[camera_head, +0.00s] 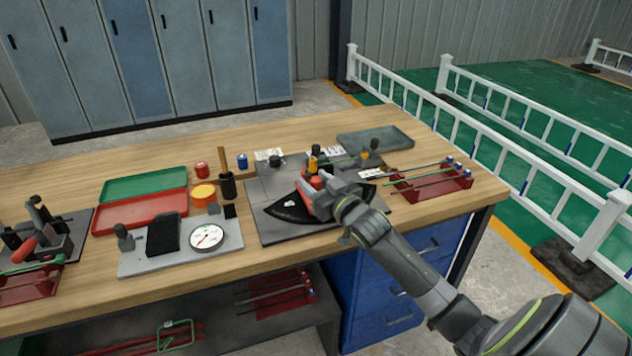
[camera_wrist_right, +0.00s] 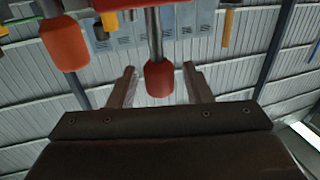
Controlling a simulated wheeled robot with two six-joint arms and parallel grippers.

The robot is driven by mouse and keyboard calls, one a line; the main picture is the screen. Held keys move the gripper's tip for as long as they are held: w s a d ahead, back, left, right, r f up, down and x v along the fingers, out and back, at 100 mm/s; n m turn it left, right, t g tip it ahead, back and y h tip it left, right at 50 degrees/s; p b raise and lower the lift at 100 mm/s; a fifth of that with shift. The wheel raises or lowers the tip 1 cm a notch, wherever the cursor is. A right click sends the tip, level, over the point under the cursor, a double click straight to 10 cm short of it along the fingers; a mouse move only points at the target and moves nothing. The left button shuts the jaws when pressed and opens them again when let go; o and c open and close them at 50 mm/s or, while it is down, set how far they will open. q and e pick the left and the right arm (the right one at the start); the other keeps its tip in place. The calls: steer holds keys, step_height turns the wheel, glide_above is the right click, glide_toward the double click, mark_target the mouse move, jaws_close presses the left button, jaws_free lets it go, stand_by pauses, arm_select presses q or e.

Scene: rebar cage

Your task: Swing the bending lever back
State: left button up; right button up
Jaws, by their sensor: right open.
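The bender is a grey plate (camera_head: 262,222) on the bench, with a black fan-shaped sector (camera_head: 288,208) and an orange-and-black upright post (camera_head: 313,163). My right gripper (camera_head: 316,188) is over the sector and hides part of the bender, including most of its lever. In the right wrist view my right gripper (camera_wrist_right: 159,72) is open. A red grip on a metal rod (camera_wrist_right: 158,78) appears between its two fingers, with gaps on both sides. A second red grip (camera_wrist_right: 64,42) hangs left of the fingers. My left gripper is not in view.
A rack with rods (camera_head: 435,182) stands right of the bender, and a grey tray (camera_head: 375,142) behind it. A dial gauge plate (camera_head: 180,255), red tray (camera_head: 142,210) and green tray (camera_head: 145,184) are to the left. The bench's right front corner is clear.

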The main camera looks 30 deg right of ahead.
steer(key=shift+c, duration=0.3)
jaws_close()
steer(key=shift+w+a, duration=0.1)
